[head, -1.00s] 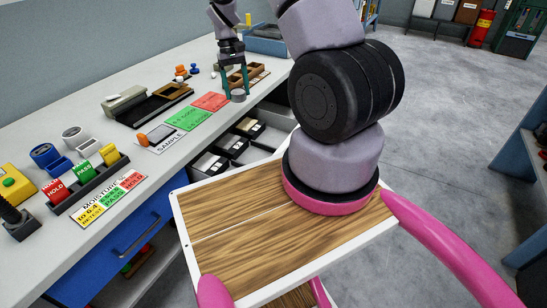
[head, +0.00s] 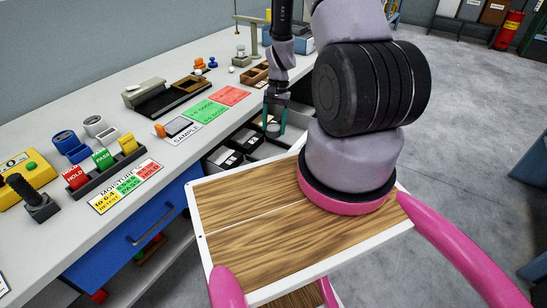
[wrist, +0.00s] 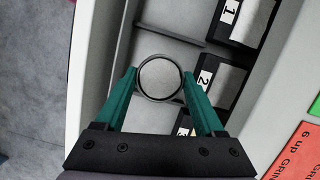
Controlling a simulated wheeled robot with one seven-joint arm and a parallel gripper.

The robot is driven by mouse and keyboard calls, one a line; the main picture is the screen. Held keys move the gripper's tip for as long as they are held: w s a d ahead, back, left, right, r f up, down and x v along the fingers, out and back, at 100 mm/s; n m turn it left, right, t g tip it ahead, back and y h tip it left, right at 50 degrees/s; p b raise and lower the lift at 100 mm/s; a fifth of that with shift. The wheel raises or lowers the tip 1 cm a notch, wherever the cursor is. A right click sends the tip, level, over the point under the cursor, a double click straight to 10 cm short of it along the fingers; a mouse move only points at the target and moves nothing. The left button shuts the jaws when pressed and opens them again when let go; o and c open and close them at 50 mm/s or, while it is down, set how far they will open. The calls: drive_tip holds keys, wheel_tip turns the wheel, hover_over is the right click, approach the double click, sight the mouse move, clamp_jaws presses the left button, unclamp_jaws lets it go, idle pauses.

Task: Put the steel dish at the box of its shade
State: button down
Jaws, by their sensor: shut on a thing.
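The steel dish (wrist: 160,77) is a small round grey piece with a dark rim, held between the green fingers of my gripper (wrist: 159,80) in the wrist view. In the head view my gripper (head: 275,118) is shut on the dish (head: 273,128), over the open drawer beside the bench. The drawer has grey compartments with dark boxes along one side. The boxes carry white labels; 1 (wrist: 228,12) and 2 (wrist: 205,75) are readable, and a 3 (wrist: 184,126) shows partly behind a finger. The dish looks above the drawer floor, but its exact height is unclear.
A drawer divider (wrist: 170,36) lies just beyond the dish, and the pale drawer wall (wrist: 95,60) is to the left. Green and red cards (head: 205,110) lie on the bench. A weighing device (head: 165,95) and a wooden tray (head: 255,75) stand nearby.

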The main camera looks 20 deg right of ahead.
wheel_tip(320, 180, down, 11)
drive_tip(key=shift+r, duration=0.1)
idle(0.4)
drive_tip(key=shift+f, duration=0.2)
unclamp_jaws()
drive_tip(key=shift+r, duration=0.1)
drive_tip(key=v, duration=1.2)
drive_tip(key=shift+r, duration=0.15)
